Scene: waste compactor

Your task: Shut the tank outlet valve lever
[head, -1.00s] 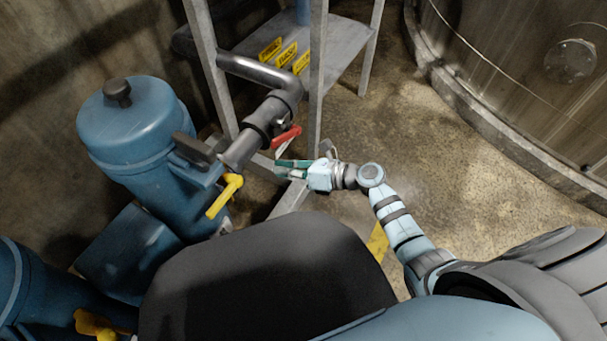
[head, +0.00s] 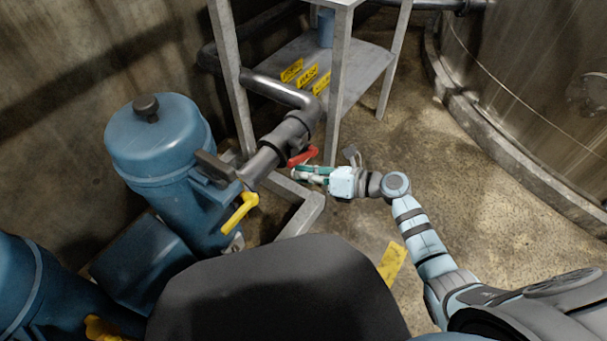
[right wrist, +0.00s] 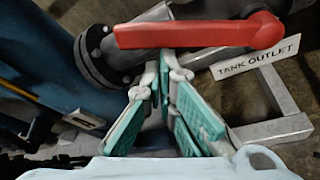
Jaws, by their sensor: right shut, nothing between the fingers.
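The red tank outlet lever (head: 303,156) sits on the dark grey pipe behind the blue vessel. In the right wrist view the lever (right wrist: 190,34) lies across the top, with its rounded hub at the right end. A white "TANK OUTLET" label (right wrist: 257,57) is beside it. My right gripper (head: 296,172) is just in front of the lever in the head view. In the right wrist view the teal-padded fingers (right wrist: 168,62) come together just below the lever's bar, holding nothing. I cannot tell whether the fingertips touch it. My left gripper is not in view.
A yellow lever (head: 240,212) and a blue vessel (head: 158,140) stand left of my gripper. A grey metal frame (head: 337,90) with yellow labels rises behind the lever. A large tank (head: 530,90) is at the right. Open floor lies between frame and tank.

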